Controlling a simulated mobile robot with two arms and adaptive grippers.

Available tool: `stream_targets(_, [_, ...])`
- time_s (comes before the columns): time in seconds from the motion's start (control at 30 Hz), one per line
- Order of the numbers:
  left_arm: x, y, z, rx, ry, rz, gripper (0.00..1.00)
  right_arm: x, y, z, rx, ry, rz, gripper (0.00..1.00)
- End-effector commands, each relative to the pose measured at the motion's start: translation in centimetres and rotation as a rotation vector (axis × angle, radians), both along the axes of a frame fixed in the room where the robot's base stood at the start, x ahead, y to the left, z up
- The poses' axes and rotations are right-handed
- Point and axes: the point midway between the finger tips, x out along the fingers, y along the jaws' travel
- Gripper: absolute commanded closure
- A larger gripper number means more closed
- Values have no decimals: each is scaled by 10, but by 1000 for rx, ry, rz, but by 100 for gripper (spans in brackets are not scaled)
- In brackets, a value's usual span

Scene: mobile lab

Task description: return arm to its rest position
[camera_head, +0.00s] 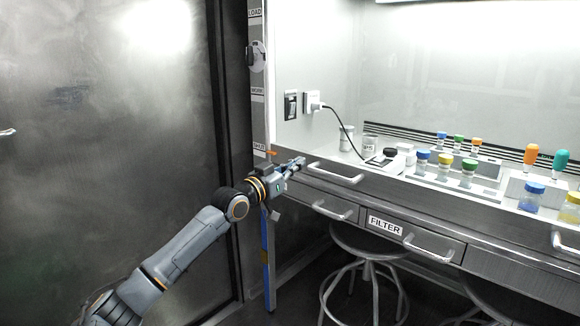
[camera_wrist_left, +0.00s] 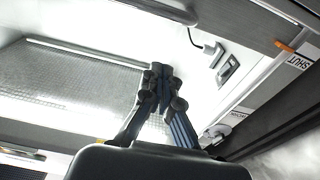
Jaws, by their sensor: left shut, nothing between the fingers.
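My left arm comes in from the lower left of the head view. Its gripper (camera_head: 297,162) is at the left end of the bench, close to the front edge and the left drawer handle. In the left wrist view the two dark fingers (camera_wrist_left: 161,72) meet at their tips, shut with nothing between them. Whether the gripper touches the bench edge I cannot tell. My right gripper does not show.
The metal bench has drawer handles (camera_head: 335,173) along its front and a stool (camera_head: 366,262) below. Several capped vials (camera_head: 444,163) and a small device (camera_head: 384,160) stand on top. A metal door (camera_head: 110,150) is at left. Open space lies before the bench.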

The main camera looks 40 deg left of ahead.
Motion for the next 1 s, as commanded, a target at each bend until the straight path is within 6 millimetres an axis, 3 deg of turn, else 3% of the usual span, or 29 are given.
stream_targets(0.23, [-20,1,-3,-1,1,0,100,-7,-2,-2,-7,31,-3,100])
stream_targets(0.5, [-23,1,-3,0,0,0,100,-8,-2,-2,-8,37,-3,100])
stream_targets(0.6, [-22,-6,-15,4,21,-8,100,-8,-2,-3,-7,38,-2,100])
stream_targets(0.67, [-22,-17,-32,10,56,-20,100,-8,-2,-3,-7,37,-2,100])
stream_targets(0.77, [-25,-48,-79,29,150,-54,100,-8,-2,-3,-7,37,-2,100])
stream_targets(0.87, [-38,-89,-141,58,279,-98,100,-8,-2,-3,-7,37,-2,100])
stream_targets(1.0, [-74,-149,-224,102,463,-154,100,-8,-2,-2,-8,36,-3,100])
